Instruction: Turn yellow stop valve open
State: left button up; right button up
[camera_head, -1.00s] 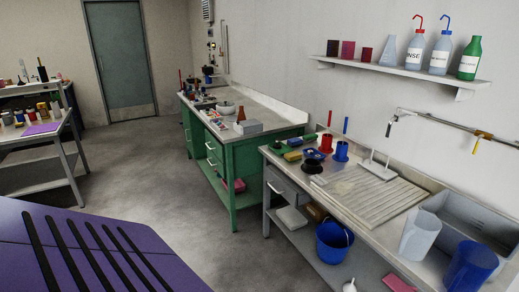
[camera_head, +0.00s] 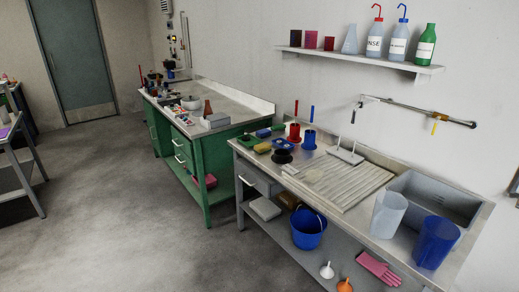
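A yellow lever (camera_head: 435,127) hangs down from a metal pipe (camera_head: 410,108) on the wall above the sink, and looks like the yellow stop valve. An orange-yellow fitting joins it to the pipe. Whether it is open or shut is too small to tell. Neither of my grippers is in view.
Below the pipe is a counter with a sink (camera_head: 430,203), a clear beaker (camera_head: 388,214) and a blue beaker (camera_head: 434,242). A wall shelf (camera_head: 360,62) holds bottles. A green bench (camera_head: 215,150) stands further back. A dark object (camera_head: 515,184) is cut off at the right edge. Floor is free at left.

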aim_at(435, 126)
jog(key=i+l+z, duration=0.4)
jog(key=i+l, duration=0.2)
jog(key=l, duration=0.3)
jog(key=i+l+z, duration=0.35)
jog(key=i+l, duration=0.35)
